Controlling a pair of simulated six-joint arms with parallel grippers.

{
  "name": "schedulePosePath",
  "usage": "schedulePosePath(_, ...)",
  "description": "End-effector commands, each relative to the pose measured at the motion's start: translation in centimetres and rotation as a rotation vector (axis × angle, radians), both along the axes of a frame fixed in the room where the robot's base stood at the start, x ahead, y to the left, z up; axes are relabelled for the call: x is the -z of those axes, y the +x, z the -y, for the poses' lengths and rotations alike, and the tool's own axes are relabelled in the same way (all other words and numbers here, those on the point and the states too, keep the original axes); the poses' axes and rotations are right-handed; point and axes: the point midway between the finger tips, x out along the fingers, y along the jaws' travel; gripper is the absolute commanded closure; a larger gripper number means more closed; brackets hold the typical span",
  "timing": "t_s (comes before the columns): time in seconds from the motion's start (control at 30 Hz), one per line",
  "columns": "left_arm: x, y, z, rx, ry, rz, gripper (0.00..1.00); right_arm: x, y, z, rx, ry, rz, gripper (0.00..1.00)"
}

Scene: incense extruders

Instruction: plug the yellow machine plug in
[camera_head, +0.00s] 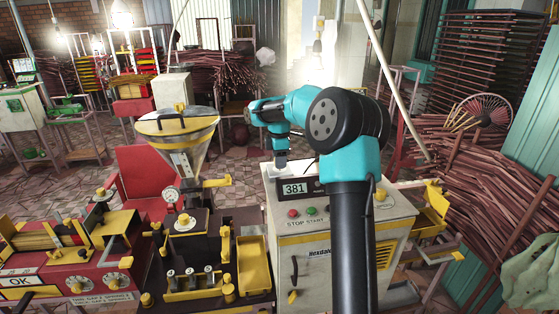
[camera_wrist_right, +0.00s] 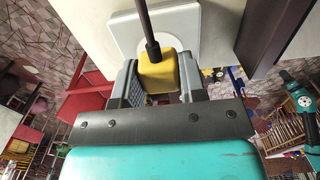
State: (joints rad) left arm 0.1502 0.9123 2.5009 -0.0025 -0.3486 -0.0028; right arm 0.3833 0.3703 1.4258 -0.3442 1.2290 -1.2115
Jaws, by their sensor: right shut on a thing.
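My right arm reaches up over the pale control cabinet (camera_head: 340,257) in the head view, and its gripper (camera_head: 281,158) points down just above the cabinet's top. In the right wrist view the gripper (camera_wrist_right: 158,88) is shut on the yellow plug (camera_wrist_right: 157,72), with a grey finger on each side. A dark cord rises from the plug. A white socket plate with rounded corners (camera_wrist_right: 125,32) lies right behind the plug. The plug's front is hidden, so I cannot tell whether it touches or enters the socket. My left gripper does not show in the head view.
The cabinet front has a display reading 381 (camera_head: 294,188), a red button (camera_head: 293,213) and a green button. A yellow tray (camera_head: 254,264) and a metal hopper (camera_head: 187,140) stand to its left. A dark panel (camera_wrist_right: 275,35) rises right of the plate in the wrist view.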

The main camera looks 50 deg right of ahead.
Motion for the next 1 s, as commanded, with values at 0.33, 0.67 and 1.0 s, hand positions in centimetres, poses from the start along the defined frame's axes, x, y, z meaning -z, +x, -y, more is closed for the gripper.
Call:
schedulePosePath(0.33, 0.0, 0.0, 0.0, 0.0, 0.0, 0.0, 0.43, 0.5, 0.0, 0.0, 0.0, 0.0, 0.0, 0.83)
schedulePosePath(0.67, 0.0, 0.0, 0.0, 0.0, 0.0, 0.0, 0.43, 1.1, 0.0, 0.0, 0.0, 0.0, -0.001, 0.83)
schedulePosePath(1.0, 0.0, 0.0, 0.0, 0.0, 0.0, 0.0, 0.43, 1.2, 0.0, 0.0, 0.0, 0.0, 0.0, 0.39)
